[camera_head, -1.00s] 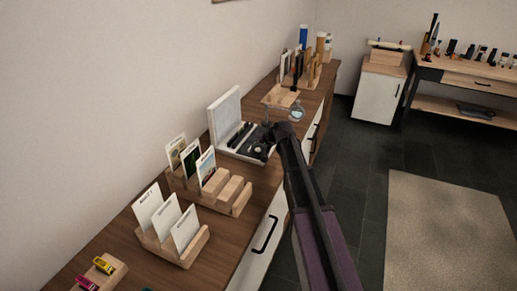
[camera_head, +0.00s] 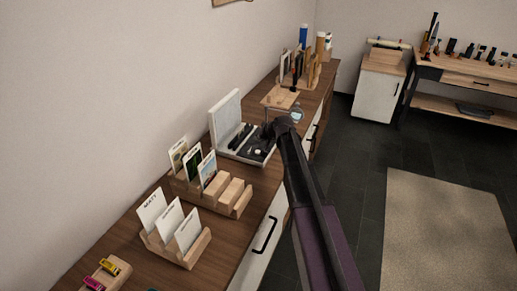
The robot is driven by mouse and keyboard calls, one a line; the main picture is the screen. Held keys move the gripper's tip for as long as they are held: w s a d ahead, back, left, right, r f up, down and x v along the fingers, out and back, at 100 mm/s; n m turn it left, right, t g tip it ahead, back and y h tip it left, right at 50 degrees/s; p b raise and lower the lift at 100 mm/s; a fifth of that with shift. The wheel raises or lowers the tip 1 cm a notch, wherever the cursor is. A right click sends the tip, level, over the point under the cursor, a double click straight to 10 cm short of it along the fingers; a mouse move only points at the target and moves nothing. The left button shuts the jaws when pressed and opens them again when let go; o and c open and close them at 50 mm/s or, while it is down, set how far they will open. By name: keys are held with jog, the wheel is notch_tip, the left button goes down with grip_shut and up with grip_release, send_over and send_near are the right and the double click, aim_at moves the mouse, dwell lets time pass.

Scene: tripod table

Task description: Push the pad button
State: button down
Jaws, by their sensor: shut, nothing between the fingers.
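An open white case (camera_head: 224,119) with a dark inner tray stands on the wooden counter (camera_head: 165,261). A small pale round spot (camera_head: 258,152) shows at the tray's right end; it may be the pad button, but it is too small to tell. Black bar-shaped items (camera_head: 241,137) lie to its left in the tray. My gripper (camera_head: 267,131) is at the tip of my dark arm, just above and to the right of the pale spot, and looks apart from it. The gripper is small and dark here; it is shut and holds nothing.
Wooden card racks (camera_head: 196,248) stand on the counter nearer the camera. The floor at right is open, with a beige rug (camera_head: 445,225).

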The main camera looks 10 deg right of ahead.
jog(key=shift+r+p, duration=0.8)
jog(key=shift+r, duration=0.25)
jog(key=shift+d, duration=0.1)
